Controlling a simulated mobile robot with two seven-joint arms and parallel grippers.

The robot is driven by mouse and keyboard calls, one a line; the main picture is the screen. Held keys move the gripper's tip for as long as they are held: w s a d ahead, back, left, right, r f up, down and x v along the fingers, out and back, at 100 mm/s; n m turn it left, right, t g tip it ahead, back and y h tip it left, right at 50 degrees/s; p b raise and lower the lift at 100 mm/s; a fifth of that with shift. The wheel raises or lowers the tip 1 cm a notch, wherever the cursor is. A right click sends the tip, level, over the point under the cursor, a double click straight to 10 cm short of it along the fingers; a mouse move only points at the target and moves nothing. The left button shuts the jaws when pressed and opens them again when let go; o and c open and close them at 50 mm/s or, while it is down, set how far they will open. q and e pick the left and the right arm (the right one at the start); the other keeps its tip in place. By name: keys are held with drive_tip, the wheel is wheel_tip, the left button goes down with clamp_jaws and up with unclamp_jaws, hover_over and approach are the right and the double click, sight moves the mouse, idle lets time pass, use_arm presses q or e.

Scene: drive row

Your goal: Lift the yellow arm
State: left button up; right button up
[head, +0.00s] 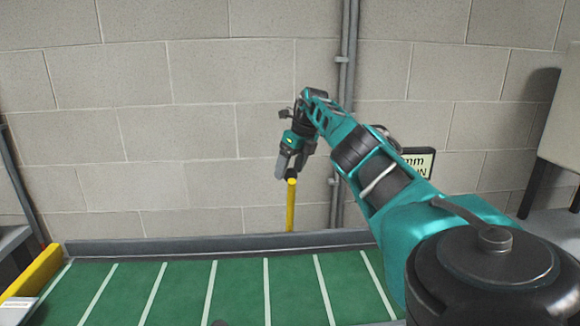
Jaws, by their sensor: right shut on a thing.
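The yellow arm (291,208) is a slim yellow bar with a dark tip. It stands upright in the middle of the head view, against the block wall and behind the green panel. My right gripper (290,172) comes in from the right on the teal arm and points down. Its fingers are shut on the top end of the yellow arm. The lower end of the yellow arm meets the dark rail and what lies behind it is hidden. My left gripper is not in view.
The green panel (240,290) with white stripes lies in front, edged by a dark rail (200,245). A yellow bar (35,272) is at the far left. Grey pipes (345,80) run up the wall (180,80). A small sign (420,162) is partly hidden behind my right arm.

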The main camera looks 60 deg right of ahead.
drive_tip(key=v, duration=1.3)
idle(0.4)
